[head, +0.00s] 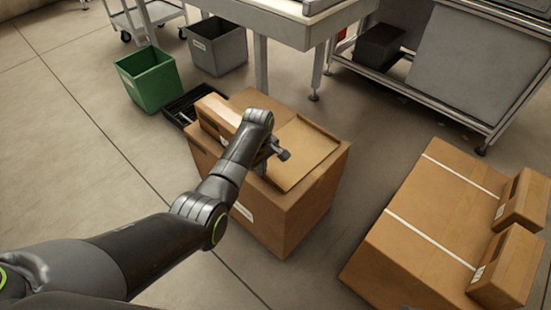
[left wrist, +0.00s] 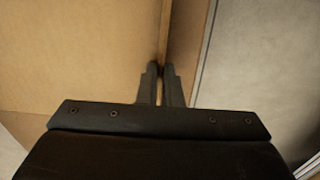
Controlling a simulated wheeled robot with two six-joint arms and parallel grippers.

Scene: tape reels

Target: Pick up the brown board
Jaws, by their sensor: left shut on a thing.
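The brown board (head: 304,152) is a flat tan panel with a raised edge, on top of a large cardboard box (head: 291,218) in the head view. My left gripper (head: 272,156) is at the board's near left edge, shut on it. In the left wrist view the two fingers (left wrist: 162,84) are close together on a thin brown edge, with a broad tan surface to the left. The arm hides part of the board's left side. I cannot tell whether the board is clear of the box top. My right gripper is not in view.
A smaller carton (head: 215,112) lies on the same box, beside my left wrist. A big taped box (head: 425,235) with two small cartons stands to the right. Behind are a green bin (head: 150,80), a grey bin (head: 218,47), a black tray (head: 180,107) and a workbench (head: 285,22).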

